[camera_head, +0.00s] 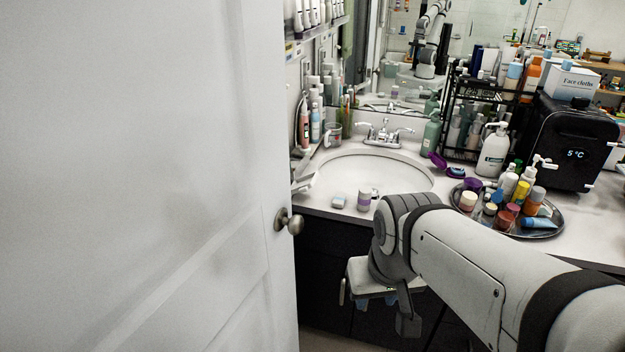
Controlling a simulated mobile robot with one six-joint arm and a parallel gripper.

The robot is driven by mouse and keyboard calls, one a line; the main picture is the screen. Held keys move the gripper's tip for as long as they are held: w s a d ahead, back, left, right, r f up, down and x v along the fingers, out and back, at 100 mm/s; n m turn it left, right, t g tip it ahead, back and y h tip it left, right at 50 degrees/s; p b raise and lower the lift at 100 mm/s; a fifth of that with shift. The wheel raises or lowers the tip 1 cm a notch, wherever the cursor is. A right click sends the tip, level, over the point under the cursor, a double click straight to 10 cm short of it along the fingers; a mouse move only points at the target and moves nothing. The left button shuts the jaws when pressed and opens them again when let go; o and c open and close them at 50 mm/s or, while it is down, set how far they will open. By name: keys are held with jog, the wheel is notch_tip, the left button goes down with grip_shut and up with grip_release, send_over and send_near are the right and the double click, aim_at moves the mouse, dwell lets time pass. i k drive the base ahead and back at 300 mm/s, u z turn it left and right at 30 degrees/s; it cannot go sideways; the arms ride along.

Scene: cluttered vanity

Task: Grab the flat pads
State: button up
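No item can be told for certain as the flat pads. A small pale item with a bluish top (338,202) lies on the counter's front edge before the sink. A small white jar with a lilac band (364,200) stands just right of it. A white box lettered "Face cloths" (572,83) sits on top of the black appliance at the back right. My gripper (375,310) hangs in front of the counter, below its edge and apart from these things. Its fingers are spread, with small light-blue bits between them that I cannot identify.
A white door (150,180) with a round knob (289,221) fills the left. A round tray (553,224) crowded with bottles stands right of the sink (370,172). Behind it are a white pump bottle (492,150), a black rack and the black appliance (565,142).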

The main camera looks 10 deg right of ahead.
aim_at(339, 201)
jog(key=z, duration=0.15)
jog(key=i, duration=0.85)
jog(key=u, duration=0.05)
